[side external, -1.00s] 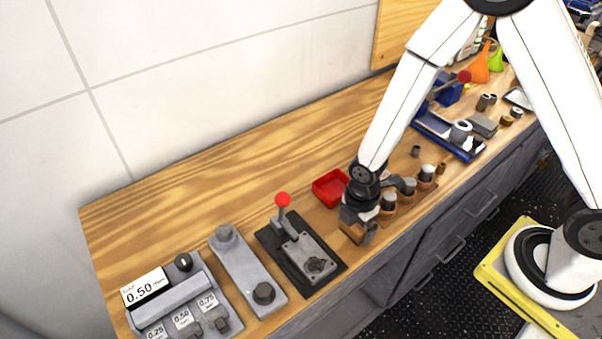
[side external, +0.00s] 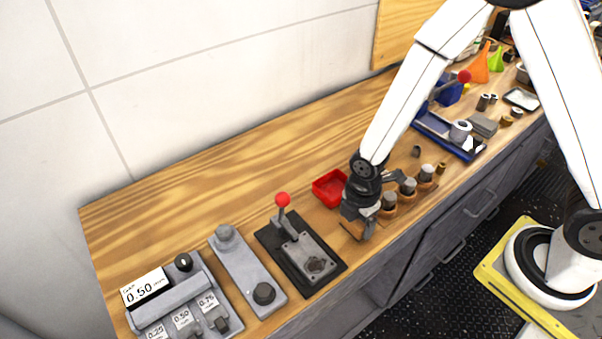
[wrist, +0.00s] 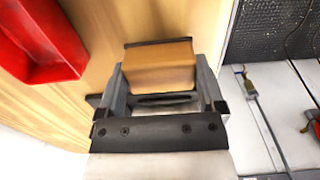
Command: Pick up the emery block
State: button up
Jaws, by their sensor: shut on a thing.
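The emery block is a tan-brown block with a dark layer along its far edge (wrist: 160,65). In the wrist view it sits between the two fingers of my gripper (wrist: 160,88), which are shut on it from left and right. In the side view my gripper (side external: 358,222) points down at the front part of the wooden bench, between the red tray and the bench's front edge. The block is mostly hidden there by the gripper, and I cannot tell whether it touches the bench.
A red tray (side external: 330,188) lies just behind my gripper. Several capped cylinders (side external: 408,188) stand close on its right. A lever fixture with a red knob (side external: 300,250) is to the left. The bench (side external: 210,190) is clear toward the wall.

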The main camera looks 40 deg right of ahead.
aim_at(357, 220)
jog(key=shift+r, duration=4.25)
jog(key=o, duration=0.6)
jog(key=shift+c, duration=0.2)
jog(key=c, duration=0.4)
jog(key=shift+o, duration=0.2)
jog(key=shift+a, duration=0.65)
jog(key=s+a+r, duration=0.1)
jog(key=s+a, duration=0.1)
jog(key=a, duration=1.2)
jog(key=shift+a, duration=0.25)
